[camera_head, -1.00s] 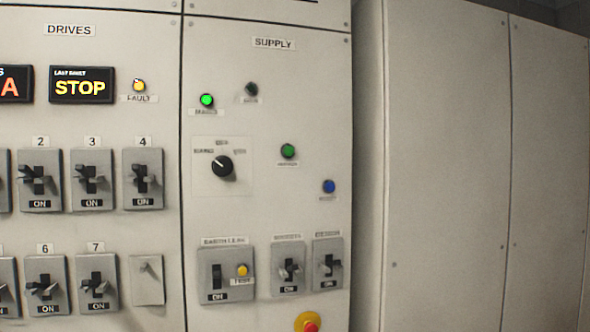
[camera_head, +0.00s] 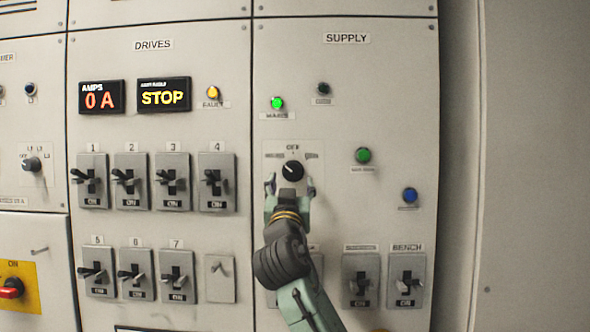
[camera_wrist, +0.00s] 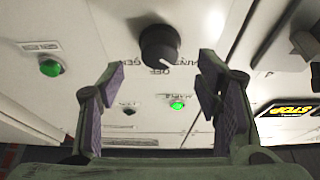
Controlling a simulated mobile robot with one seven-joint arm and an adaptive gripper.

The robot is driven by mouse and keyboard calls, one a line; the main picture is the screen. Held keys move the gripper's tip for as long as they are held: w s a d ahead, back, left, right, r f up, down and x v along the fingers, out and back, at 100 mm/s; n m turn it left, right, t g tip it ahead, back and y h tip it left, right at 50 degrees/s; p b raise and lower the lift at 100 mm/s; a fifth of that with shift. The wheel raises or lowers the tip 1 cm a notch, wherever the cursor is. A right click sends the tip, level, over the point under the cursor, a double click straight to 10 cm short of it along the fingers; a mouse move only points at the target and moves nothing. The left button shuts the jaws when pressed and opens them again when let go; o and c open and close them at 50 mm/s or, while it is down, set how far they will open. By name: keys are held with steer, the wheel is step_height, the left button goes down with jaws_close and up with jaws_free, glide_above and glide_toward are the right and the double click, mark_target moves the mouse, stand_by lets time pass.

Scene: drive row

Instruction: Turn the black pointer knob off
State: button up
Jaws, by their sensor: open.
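The black pointer knob (camera_head: 292,171) is on the SUPPLY panel, on a pale plate marked OFF above it. Its white line points up and left, towards the left label and away from OFF. In the wrist view the knob (camera_wrist: 159,46) appears upside down, with the OFF label below it. My gripper (camera_head: 290,184) is open in front of the panel, its fingertips to the left and right of the knob's lower side. I cannot tell how far the tips are from the panel.
A lit green lamp (camera_head: 277,103) is up left of the knob. A green button (camera_head: 363,155) and a blue button (camera_head: 410,195) are to its right. Breaker switches (camera_head: 217,182) stand left, and more (camera_head: 407,281) lower right. My arm hides part of the lower panel.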

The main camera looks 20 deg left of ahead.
mark_target(292, 173)
steer(key=p+x, duration=0.1)
steer(key=x, duration=0.3)
steer(key=shift+w+a+r, duration=0.1)
steer(key=shift+w+r, duration=0.05)
steer(key=shift+w, duration=0.2)
steer(key=c, duration=1.2)
steer(key=shift+o, duration=0.2)
